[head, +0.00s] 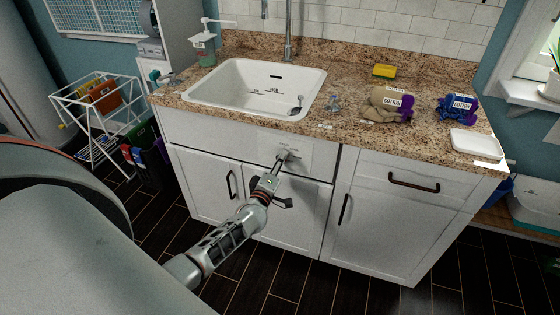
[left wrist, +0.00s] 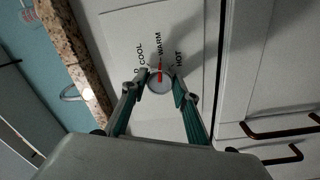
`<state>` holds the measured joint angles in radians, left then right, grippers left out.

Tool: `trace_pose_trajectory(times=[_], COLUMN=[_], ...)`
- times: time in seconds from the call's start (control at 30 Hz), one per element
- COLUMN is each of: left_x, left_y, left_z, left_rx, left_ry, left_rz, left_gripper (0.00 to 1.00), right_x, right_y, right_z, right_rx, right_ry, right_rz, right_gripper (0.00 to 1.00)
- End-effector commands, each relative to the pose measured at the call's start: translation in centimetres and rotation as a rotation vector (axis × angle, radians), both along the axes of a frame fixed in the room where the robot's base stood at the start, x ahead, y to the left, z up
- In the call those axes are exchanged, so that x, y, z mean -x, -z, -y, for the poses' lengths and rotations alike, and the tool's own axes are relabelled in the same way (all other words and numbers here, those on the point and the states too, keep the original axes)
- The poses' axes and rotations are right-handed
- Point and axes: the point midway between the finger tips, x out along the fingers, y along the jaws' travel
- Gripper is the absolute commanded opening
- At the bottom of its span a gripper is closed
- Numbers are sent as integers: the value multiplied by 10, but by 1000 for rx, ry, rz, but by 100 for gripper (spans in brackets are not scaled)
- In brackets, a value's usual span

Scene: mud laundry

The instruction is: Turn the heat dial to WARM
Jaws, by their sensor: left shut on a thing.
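The heat dial (left wrist: 158,84) is a round grey knob on a white panel (head: 300,147) on the sink cabinet's front. Its red pointer line aims up at the WARM label in the left wrist view. COOL is left of WARM, HOT is to its right, and a label ending in D is partly hidden by a finger. My left gripper (left wrist: 160,84) is shut on the dial, one fingertip on each side. In the head view, my left gripper (head: 284,157) reaches the panel and mostly hides the dial. My right gripper is not in view.
A white sink (head: 258,88) is set in the granite counter (head: 350,135) above. Dark handles stick out from the cabinet doors and the drawer handle (head: 413,187) is at the right. Cotton bundles (head: 388,103) lie on the counter. A wire rack (head: 95,105) stands left.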

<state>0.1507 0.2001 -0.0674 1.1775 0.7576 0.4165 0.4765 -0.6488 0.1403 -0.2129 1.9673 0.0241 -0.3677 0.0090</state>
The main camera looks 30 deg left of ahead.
Motion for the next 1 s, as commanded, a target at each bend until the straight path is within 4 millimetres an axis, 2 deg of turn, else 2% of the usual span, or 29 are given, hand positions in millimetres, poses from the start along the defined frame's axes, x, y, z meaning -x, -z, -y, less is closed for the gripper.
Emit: trace_pose_trajectory(times=[0.4, 0.43, 0.5, 0.83, 1.0], left_x=[0, 0, 0, 1, 14], left_y=[0, 0, 0, 0, 2], left_z=[0, 0, 0, 0, 4], left_rx=[-6, -6, -6, -5, -4], left_ry=[0, 0, 0, 0, 1], left_rz=[-1, -1, -1, -1, -4], left_gripper=[8, 34, 46, 46, 46], right_x=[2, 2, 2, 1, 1], right_y=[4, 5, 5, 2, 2], right_z=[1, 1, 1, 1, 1], right_rx=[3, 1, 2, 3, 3], right_ry=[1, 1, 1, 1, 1], right_rz=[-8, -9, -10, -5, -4], right_gripper=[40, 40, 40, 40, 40])
